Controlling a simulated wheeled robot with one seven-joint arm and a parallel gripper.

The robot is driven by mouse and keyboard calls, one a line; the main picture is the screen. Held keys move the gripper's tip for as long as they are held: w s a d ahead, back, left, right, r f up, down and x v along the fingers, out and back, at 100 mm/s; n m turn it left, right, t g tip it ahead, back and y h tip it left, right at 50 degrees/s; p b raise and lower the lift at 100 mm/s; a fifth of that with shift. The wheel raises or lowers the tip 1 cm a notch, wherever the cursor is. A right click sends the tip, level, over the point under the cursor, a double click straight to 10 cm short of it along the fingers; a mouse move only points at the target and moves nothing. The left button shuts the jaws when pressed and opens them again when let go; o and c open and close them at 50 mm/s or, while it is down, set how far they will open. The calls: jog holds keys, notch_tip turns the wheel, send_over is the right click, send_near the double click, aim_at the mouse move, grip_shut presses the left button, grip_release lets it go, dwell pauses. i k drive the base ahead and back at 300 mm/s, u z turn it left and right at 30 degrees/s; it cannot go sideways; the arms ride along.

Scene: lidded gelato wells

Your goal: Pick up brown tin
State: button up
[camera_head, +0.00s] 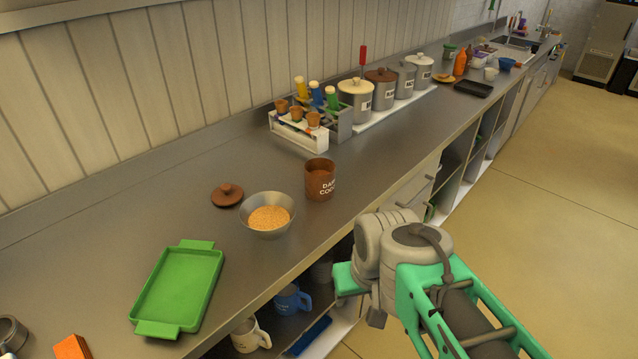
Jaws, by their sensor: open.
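The brown tin (320,180) stands upright on the grey counter, with white lettering on its front. Its top looks uncovered, and a brown round lid with a knob (228,194) lies on the counter to its left. My gripper (345,285) is in front of the counter's edge, below and to the right of the tin and apart from it. It is open. My arm hides part of it, and I see nothing held.
A metal bowl of orange-brown crumbs (268,215) stands close to the tin's left. A green tray (180,288) lies further left. Behind are a white rack with cones (300,136) and several lidded wells (356,100). Mugs (291,300) sit on the shelf below.

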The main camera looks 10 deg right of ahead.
aim_at(319, 173)
jog(key=u, duration=3.9)
jog(key=k, duration=1.95)
jog(key=z, duration=0.6)
jog(key=i, duration=0.5)
